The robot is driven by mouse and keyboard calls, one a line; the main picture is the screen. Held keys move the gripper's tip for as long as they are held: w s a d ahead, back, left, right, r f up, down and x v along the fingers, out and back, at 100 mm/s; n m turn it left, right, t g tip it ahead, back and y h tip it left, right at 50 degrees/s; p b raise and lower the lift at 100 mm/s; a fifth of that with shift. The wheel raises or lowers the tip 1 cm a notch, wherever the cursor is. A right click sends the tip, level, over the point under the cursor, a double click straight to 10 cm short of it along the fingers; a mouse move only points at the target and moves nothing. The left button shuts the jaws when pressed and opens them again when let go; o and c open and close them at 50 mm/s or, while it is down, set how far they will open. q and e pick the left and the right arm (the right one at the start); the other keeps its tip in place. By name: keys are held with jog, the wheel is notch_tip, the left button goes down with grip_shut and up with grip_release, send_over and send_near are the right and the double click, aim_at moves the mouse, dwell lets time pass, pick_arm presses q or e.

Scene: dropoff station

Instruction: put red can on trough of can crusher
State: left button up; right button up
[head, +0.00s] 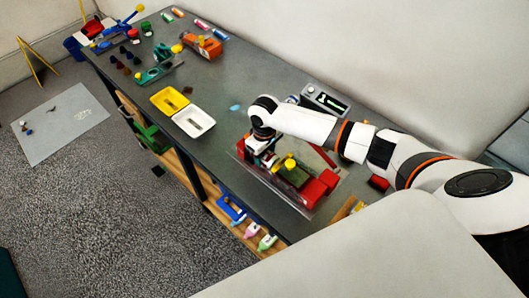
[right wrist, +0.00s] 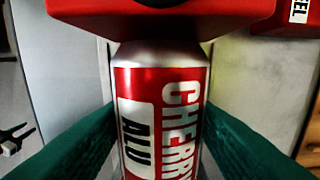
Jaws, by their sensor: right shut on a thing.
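The red can (right wrist: 190,115), with a silver shoulder and lettering reading CHERRY and ALU, fills the middle of the right wrist view. My right gripper (right wrist: 158,135) is shut on it, with one green finger on each side. In the head view my right gripper (head: 266,156) is at the left end of the can crusher (head: 313,190), a red machine with a green part and a yellow knob. A red block (right wrist: 160,15) lies just past the can's silver end; I cannot tell whether they touch. The trough is not clearly visible. My left gripper is not in view.
A yellow tray (head: 170,101) and a white tray (head: 193,122) stand left of the crusher on the grey table. A grey device with a green display (head: 325,102) stands behind my right arm. An orange machine (head: 203,46) and small items fill the far end.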

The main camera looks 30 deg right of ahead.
jog(key=shift+p, duration=0.4)
dwell(0.4)
jog(key=o, duration=0.8)
notch_tip(320, 180, up, 5)
jog(key=p, duration=0.5)
jog(key=shift+r+p, duration=0.15)
jog(key=shift+p, duration=0.25)
jog(key=shift+r, duration=0.9)
